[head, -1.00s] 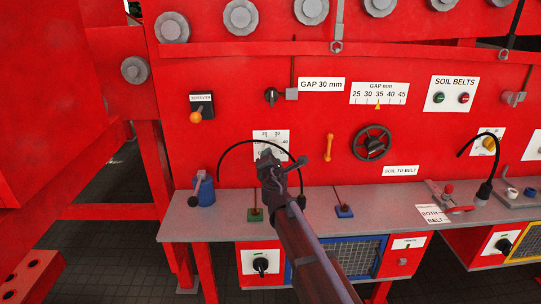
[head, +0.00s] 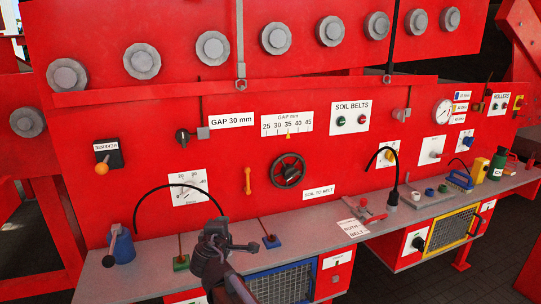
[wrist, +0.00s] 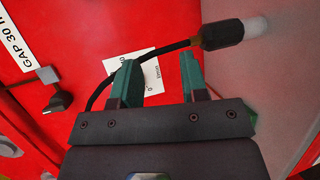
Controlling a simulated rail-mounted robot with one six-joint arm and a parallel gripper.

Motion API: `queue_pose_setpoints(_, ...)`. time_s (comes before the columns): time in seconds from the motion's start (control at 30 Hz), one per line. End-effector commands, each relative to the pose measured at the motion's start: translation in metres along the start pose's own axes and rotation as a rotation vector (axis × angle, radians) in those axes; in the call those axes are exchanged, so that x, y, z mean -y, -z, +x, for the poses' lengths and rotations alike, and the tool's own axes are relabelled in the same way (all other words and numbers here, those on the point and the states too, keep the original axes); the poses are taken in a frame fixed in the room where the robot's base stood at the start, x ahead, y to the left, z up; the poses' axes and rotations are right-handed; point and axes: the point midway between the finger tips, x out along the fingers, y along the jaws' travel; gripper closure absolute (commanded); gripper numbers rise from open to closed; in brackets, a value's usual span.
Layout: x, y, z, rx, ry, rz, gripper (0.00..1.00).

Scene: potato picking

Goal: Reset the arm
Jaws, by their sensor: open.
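My gripper (head: 222,236) is in front of the red machine panel (head: 225,150), above the grey shelf in the head view. In the wrist view my gripper (wrist: 160,85) has its two green fingers apart with nothing held between them. A black gooseneck lamp (wrist: 222,34) with a pale tip passes just beyond the fingertips there. A white dial plate (wrist: 135,72) shows behind the fingers, partly hidden by one finger.
The grey shelf (head: 300,226) carries a blue can (head: 121,246), a green-based lever (head: 181,262), a blue-based lever (head: 271,241) and a red clamp (head: 372,215). A handwheel (head: 288,170) and orange handle (head: 247,181) stick out from the panel. A second gooseneck lamp (head: 392,190) stands right.

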Motion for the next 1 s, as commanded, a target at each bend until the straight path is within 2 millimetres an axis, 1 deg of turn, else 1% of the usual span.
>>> queue_pose_setpoints(0.03, 0.023, -0.041, -0.008, 0.102, 0.112, 0.148, 0.60)
queue_pose_setpoints(0.07, 0.040, -0.065, -0.012, 0.173, 0.191, 0.249, 0.60)
queue_pose_setpoints(0.1, 0.063, -0.097, -0.021, 0.271, 0.297, 0.379, 0.60)
queue_pose_setpoints(0.17, 0.098, -0.141, -0.040, 0.421, 0.460, 0.566, 0.60)
queue_pose_setpoints(0.2, 0.120, -0.168, -0.057, 0.523, 0.570, 0.685, 0.60)
queue_pose_setpoints(0.27, 0.151, -0.205, -0.089, 0.672, 0.740, 0.860, 0.60)
queue_pose_setpoints(0.3, 0.168, -0.227, -0.113, 0.765, 0.852, 0.971, 0.60)
queue_pose_setpoints(0.4, 0.193, -0.271, -0.164, 0.923, 1.076, 1.208, 0.60)
queue_pose_setpoints(0.43, 0.195, -0.282, -0.171, 0.940, 1.103, 1.254, 0.60)
queue_pose_setpoints(0.47, 0.197, -0.293, -0.174, 0.950, 1.109, 1.294, 0.60)
queue_pose_setpoints(0.5, 0.198, -0.308, -0.175, 0.972, 1.096, 1.327, 0.60)
queue_pose_setpoints(0.57, 0.199, -0.324, -0.174, 0.998, 1.079, 1.357, 0.60)
queue_pose_setpoints(0.63, 0.199, -0.333, -0.172, 1.012, 1.070, 1.374, 0.60)
queue_pose_setpoints(1.0, 0.199, -0.334, -0.171, 1.011, 1.067, 1.373, 0.60)
